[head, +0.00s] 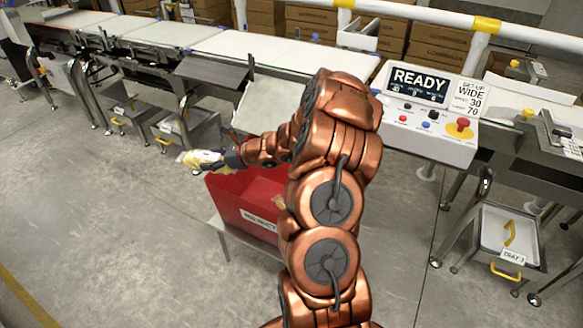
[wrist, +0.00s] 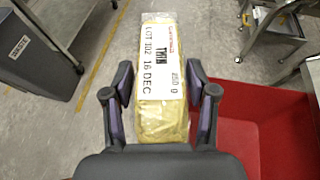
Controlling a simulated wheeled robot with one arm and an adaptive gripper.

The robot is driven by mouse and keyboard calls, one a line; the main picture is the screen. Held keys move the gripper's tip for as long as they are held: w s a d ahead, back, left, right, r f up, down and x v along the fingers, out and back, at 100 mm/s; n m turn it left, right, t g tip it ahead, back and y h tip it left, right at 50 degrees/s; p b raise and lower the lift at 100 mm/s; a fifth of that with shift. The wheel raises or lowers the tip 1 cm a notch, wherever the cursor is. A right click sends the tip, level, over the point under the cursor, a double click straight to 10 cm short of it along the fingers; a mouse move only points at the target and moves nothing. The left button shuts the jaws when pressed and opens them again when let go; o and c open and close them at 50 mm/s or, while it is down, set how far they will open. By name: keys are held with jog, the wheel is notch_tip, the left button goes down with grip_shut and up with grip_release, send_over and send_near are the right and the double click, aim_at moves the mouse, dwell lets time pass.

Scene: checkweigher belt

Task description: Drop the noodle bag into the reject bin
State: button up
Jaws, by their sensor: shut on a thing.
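My gripper (head: 218,158) is shut on the noodle bag (head: 197,159), a clear bag with yellow contents. In the wrist view my gripper (wrist: 160,85) has one finger on each side of the bag (wrist: 163,110). Its white label reads LOT 102, 16 DEC and 250 g. The red reject bin (head: 233,198) stands on a low stand, its front label partly hidden by my arm. In the wrist view the bin (wrist: 265,130) lies to the right of and below the bag. In the head view the bag is up and left of the bin, outside its left rim.
A tilted pale plate (head: 268,105) stands behind the bin. Conveyor belts (head: 160,32) run along the back. A control panel (head: 425,110) showing READY is at right. A dark waste bin (wrist: 35,50) is at left in the wrist view. The floor at left is clear.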

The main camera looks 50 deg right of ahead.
jog(key=s+d+f+m+h+b, duration=0.2)
jog(key=s+d+f+h+b, duration=0.15)
jog(key=d, duration=0.55)
jog(key=s+d+f+m+t+h+b, duration=0.1)
jog(key=s+d+f+m+h+b, duration=0.2)
jog(key=d, duration=0.6)
jog(key=s+d+f+m+h+b, duration=0.2)
jog(key=d+f, duration=0.3)
jog(key=d, duration=0.3)
jog(key=shift+d+f+b, duration=0.2)
jog(key=shift+f+b, duration=1.5)
jog(key=shift+f, duration=1.2)
jog(key=o, duration=1.5)
jog(key=shift+c, duration=0.2)
jog(key=v, duration=1.2)
jog(key=shift+f, duration=0.2)
jog(key=shift+s, duration=0.15)
